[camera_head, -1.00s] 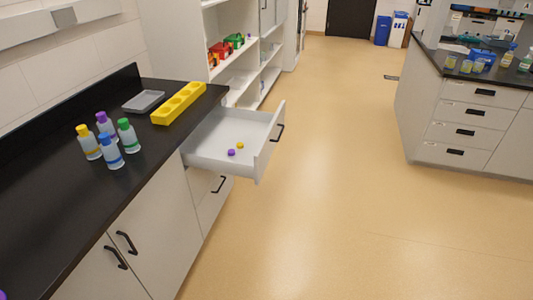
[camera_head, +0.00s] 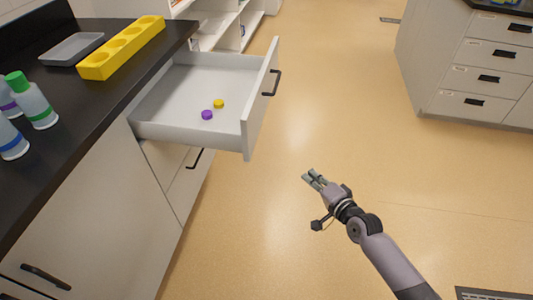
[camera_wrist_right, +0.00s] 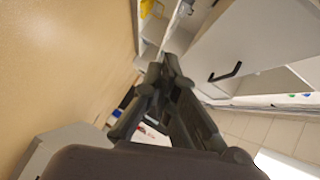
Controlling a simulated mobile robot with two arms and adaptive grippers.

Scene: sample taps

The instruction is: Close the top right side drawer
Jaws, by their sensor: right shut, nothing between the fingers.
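The top drawer (camera_head: 185,135) is pulled out from under the black counter. Its front panel has a black handle (camera_head: 272,83). A purple cap (camera_head: 207,115) and a yellow cap (camera_head: 219,104) lie inside it. My right gripper (camera_head: 310,177) is shut and empty, over the floor to the right of the drawer front and apart from it. In the right wrist view, the gripper fingers (camera_wrist_right: 170,85) are dark, and a white front with a black handle (camera_wrist_right: 225,73) shows to their right. My left gripper is not in view.
The black counter (camera_head: 90,100) holds a yellow rack (camera_head: 122,50), a grey tray (camera_head: 72,49) and capped bottles (camera_head: 32,101). A closed lower drawer (camera_head: 188,185) sits below. Another cabinet (camera_head: 470,70) stands at the right. The floor between is clear.

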